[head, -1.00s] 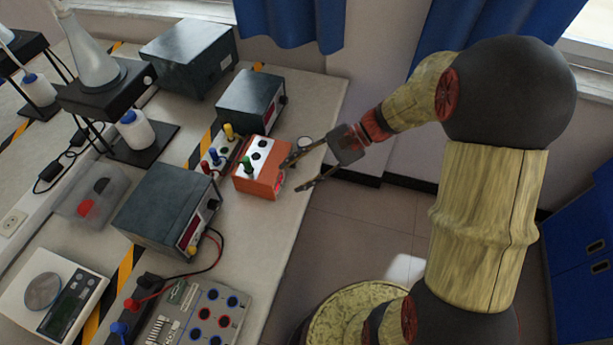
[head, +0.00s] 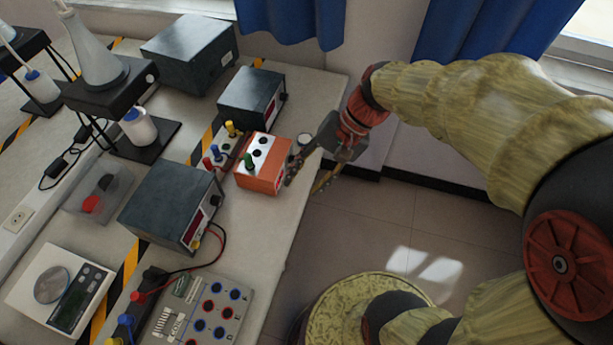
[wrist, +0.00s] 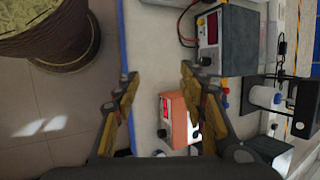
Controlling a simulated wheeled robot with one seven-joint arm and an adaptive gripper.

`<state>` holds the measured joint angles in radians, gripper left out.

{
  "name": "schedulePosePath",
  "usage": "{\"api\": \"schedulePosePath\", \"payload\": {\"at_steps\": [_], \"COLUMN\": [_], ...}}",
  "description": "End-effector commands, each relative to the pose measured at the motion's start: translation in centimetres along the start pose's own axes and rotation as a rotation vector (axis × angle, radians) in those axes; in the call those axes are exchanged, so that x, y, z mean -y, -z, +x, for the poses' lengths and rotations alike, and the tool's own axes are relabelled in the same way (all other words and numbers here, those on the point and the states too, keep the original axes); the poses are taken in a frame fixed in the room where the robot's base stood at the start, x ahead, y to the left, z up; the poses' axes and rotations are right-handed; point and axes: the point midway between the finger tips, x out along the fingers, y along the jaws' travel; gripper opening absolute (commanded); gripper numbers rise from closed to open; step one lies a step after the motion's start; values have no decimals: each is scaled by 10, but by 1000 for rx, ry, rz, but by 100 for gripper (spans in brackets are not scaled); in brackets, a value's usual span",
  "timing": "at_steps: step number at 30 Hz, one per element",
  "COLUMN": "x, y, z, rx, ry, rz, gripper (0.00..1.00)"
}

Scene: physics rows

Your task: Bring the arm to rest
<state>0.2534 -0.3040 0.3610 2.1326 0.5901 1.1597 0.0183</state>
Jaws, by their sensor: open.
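My gripper (head: 308,178) is in the head view, at the right edge of the bench (head: 284,235), beside the orange box. The wrist view shows its two fingers (wrist: 158,90) spread apart with nothing held between them. The orange box (head: 258,180) has a white top with a green plug and dark sockets, and stands upright on the bench. In the wrist view the orange box (wrist: 176,120) shows past the fingers, nearer the right finger. I cannot tell from the head view whether a fingertip touches the box.
Dark instrument boxes (head: 172,205) (head: 252,97) stand near the orange box. A small board with coloured plugs (head: 226,150) is left of it. A socket panel (head: 205,315) and a scale (head: 60,288) are in front.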

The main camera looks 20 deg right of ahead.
Motion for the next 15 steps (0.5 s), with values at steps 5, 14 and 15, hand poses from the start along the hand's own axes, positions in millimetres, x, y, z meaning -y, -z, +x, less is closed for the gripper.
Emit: {"api": "schedulePosePath", "payload": {"at_steps": [5,14,15], "x": [0,-4,-12], "y": [0,5,6], "z": [0,1,3], "rx": [1,-18,-24], "ry": [1,-14,-35], "rz": [1,-7,-14], "gripper": [42,42,42]}}
